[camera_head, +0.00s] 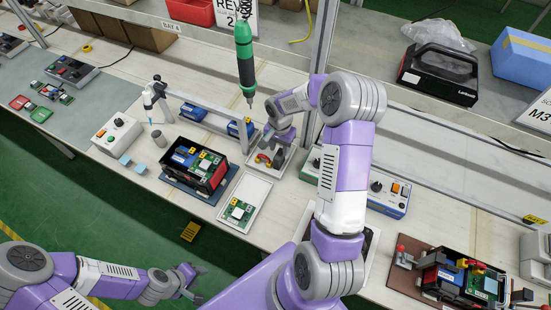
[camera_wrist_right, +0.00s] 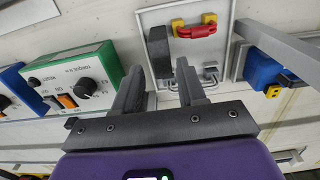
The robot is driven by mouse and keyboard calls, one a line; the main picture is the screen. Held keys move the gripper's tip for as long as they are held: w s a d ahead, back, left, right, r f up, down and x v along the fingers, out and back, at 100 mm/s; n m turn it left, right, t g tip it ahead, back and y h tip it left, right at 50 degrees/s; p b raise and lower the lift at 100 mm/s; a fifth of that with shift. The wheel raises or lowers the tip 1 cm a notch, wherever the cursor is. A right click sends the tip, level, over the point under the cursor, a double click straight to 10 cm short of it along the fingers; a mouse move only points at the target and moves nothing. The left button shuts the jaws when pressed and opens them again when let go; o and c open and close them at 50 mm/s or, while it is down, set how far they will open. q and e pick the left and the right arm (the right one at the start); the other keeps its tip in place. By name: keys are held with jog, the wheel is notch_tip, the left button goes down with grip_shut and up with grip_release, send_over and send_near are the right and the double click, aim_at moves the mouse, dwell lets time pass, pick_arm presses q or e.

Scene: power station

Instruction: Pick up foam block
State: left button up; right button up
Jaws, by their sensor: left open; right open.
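A dark grey block (camera_wrist_right: 158,48), which looks like the foam block, stands in a pale tray (camera_wrist_right: 205,12) in the right wrist view. A red and yellow part lies beside it. My right gripper (camera_wrist_right: 159,70) is open and empty, its fingertips at the near end of the block, one toward each side. I cannot tell how far above it they are. In the head view my right gripper (camera_head: 275,137) is over the tray (camera_head: 282,172), and the block is not clearly visible. My left gripper (camera_head: 194,282) is open and empty, low in front of the bench.
A metal rail (camera_wrist_right: 275,45) and a blue part (camera_wrist_right: 264,68) are close right of the tray in the wrist view. A green-and-white control box (camera_wrist_right: 85,80) stands left. In the head view, a green screwdriver (camera_head: 245,60) hangs nearby, and an open black case (camera_head: 196,165) stands left.

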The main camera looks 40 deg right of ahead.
aim_at(279, 154)
jog(key=shift+s+f, duration=0.2)
jog(key=shift+f, duration=0.7)
jog(key=f, duration=0.5)
jog(key=shift+w+d, duration=0.1)
jog(key=shift+w, duration=0.2)
jog(key=shift+c, duration=0.4)
jog(key=c, duration=0.6)
